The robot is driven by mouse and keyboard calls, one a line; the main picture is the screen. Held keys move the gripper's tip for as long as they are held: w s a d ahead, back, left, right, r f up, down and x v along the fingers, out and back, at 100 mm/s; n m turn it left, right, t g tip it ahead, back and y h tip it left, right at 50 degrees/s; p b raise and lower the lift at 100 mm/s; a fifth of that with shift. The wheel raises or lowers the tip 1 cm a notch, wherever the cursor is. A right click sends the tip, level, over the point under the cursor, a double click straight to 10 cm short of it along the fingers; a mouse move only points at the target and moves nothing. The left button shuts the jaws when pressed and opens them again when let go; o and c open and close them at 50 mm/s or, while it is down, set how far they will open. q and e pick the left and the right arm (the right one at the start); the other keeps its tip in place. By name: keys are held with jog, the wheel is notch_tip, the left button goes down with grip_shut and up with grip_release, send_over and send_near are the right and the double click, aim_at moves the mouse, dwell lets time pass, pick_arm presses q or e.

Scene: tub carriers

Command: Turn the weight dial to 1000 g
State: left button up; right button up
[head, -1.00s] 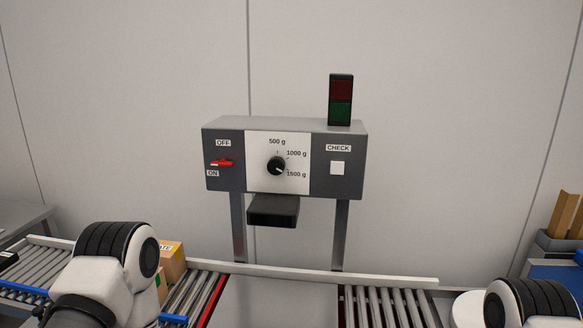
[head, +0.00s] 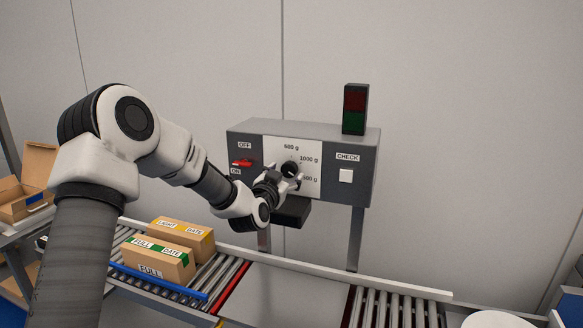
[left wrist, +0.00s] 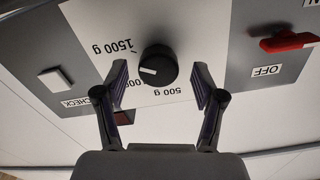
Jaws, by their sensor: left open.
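The weight dial (left wrist: 158,66) is a round black knob with a white mark, on the white plate of the grey control box (head: 361,185). It shows partly behind my gripper in the head view (head: 289,169). In the left wrist view, which is roughly upside down, the mark points left, to the side of the 1500 g and 1000 g labels; the exact setting is hard to tell. My left gripper (left wrist: 159,70) is open, its fingers on either side of the dial with gaps. It covers part of the plate in the head view (head: 287,181). My right gripper is not in view.
A red switch (head: 242,163) with OFF and ON labels is left of the dial. A white CHECK button (head: 346,176) is right of it. An unlit signal lamp (head: 355,109) stands on top. Below are a roller conveyor (head: 400,304) and labelled cartons (head: 158,258).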

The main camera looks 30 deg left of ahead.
pick_arm(q)
jog(key=shift+w, duration=0.95)
jog(key=shift+a, duration=0.15)
jog(key=shift+c, duration=0.9)
jog(key=c, duration=1)
jog(key=shift+o, duration=0.2)
